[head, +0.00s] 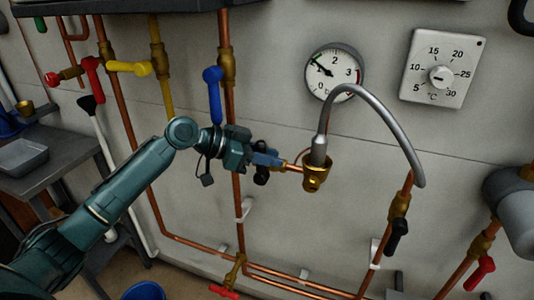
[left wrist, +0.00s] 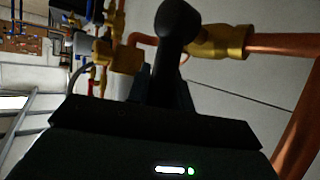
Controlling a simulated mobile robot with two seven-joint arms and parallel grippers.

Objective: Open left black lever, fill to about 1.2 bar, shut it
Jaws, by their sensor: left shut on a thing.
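My left gripper (head: 267,159) is shut on the left black lever (head: 262,177) at the short copper branch left of the silver filling hose. In the left wrist view the black lever (left wrist: 178,22) rises between the jaws, its rounded end beside a brass valve (left wrist: 222,42). There it looks crosswise to the copper pipe; the jaws hide its lower part. The pressure gauge (head: 343,74) hangs above right; its dark needle points up-left, near the green mark around 1. The exact reading is too small to tell. My right gripper is not in view.
The silver hose (head: 375,102) arches from a brass fitting (head: 317,176) to the right pipe. A second black lever (head: 396,238) hangs there. Blue (head: 213,92), yellow (head: 130,68) and red (head: 480,274) levers are nearby. A thermostat (head: 443,69) is at upper right.

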